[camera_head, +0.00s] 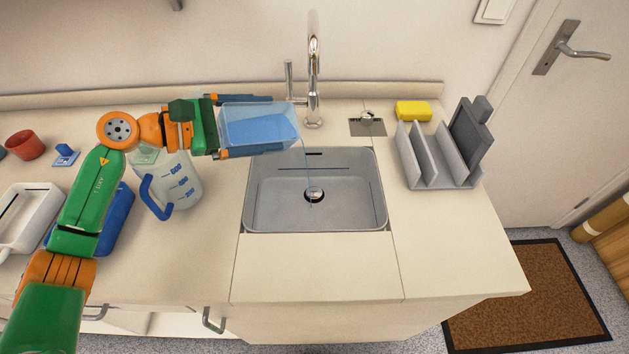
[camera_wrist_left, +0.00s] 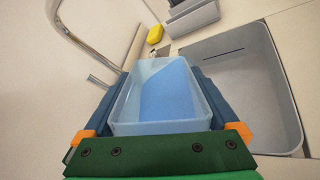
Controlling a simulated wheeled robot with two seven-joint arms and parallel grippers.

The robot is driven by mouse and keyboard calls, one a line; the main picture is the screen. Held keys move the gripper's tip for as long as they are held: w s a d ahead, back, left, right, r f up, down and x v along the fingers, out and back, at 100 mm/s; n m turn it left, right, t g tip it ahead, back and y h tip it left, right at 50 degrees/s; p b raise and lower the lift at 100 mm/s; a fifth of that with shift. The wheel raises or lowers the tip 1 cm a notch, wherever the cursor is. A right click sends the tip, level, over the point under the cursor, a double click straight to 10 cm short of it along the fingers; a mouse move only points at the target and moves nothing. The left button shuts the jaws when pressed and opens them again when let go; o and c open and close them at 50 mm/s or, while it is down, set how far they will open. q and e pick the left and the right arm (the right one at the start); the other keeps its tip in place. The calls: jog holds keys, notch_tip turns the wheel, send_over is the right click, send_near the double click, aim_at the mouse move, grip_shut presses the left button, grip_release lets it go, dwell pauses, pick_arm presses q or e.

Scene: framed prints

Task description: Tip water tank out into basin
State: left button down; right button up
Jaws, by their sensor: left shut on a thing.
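The water tank (camera_head: 258,127) is a clear box with blue water in it. My left gripper (camera_head: 262,126) is shut on it, with one finger along each side, above the left rim of the basin. The tank is tilted to the right, and a thin stream of water falls from its right end into the grey basin (camera_head: 270,200) near the drain. In the left wrist view the tank (camera_wrist_left: 160,126) sits between the two fingers, with the basin (camera_wrist_left: 240,75) to its right. My right gripper is not in view.
A tall faucet (camera_head: 314,70) stands behind the basin. A measuring jug (camera_head: 183,178) with a blue handle stands below my left forearm. A yellow sponge (camera_head: 413,111) and a grey rack (camera_head: 438,160) are to the right. The counter in front of the basin (camera_head: 315,265) is clear.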

aim_at(291, 146)
pick_arm(q)
jog(key=shift+s+d+f+m+y+p, duration=0.2)
jog(key=shift+d+f+m+y, duration=0.1)
jog(key=shift+f, duration=0.3)
jog(key=shift+s+d+f+m+y+p, duration=0.2)
jog(key=shift+f+m, duration=0.1)
jog(key=shift+f, duration=0.25)
dwell(0.5)
jog(key=shift+s+d+f+m+t+y, duration=0.15)
jog(key=shift+f+m+y, duration=0.1)
jog(key=shift+f, duration=0.3)
jog(key=shift+s+d+f+m+t+y, duration=0.15)
jog(key=shift+f+m, duration=0.1)
jog(key=shift+f, duration=0.3)
dwell(0.8)
jog(key=shift+s+d+f+m+t+y+p, duration=0.25)
jog(key=shift+f+m+y+p, duration=0.2)
jog(key=shift+p, duration=0.85)
jog(key=shift+s+d+r+m+t+y+p, duration=0.15)
jog(key=shift+r+m+t+y+p, duration=0.15)
jog(key=shift+p, duration=0.6)
jog(key=shift+s+d+r+m+t+y+p, duration=0.15)
jog(key=shift+m+p, duration=0.2)
jog(key=shift+p, duration=0.5)
jog(key=shift+s+d+m+y+p, duration=0.55)
jog(key=shift+d+p, duration=0.25)
jog(key=shift+p, duration=0.3)
